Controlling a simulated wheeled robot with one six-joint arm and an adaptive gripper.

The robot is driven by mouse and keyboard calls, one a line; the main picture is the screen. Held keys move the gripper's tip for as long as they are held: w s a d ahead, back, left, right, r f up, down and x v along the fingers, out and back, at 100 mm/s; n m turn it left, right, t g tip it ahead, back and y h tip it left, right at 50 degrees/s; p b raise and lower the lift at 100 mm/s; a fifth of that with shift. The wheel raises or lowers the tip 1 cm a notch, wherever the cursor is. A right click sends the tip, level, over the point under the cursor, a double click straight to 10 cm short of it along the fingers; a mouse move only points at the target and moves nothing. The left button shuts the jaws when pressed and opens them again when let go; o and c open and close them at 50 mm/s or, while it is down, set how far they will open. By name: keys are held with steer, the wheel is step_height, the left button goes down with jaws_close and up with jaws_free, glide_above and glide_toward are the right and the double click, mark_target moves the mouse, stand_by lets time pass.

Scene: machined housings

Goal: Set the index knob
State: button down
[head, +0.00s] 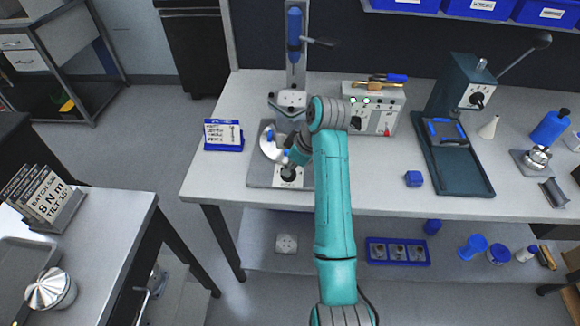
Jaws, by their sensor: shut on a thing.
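The fixture (256,178) on the bench has a grey base plate, a round metal disc (268,150) and a tall column. At its front is a pale dial face with a dark round knob (289,173), which I take for the index knob. My gripper (287,162) is low over the front of the fixture, just above the dial. It is shut on the knob as far as I can tell. The fingertips are small and partly hidden by my teal wrist, and the knob's pointer setting is too small to read.
A sign on a blue stand (223,136) is left of the fixture. A grey control box (382,112) stands behind my arm. The front right bench is mostly clear.

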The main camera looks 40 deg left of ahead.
steer(key=shift+f, duration=0.1)
steer(key=c, duration=1.2)
jaws_free()
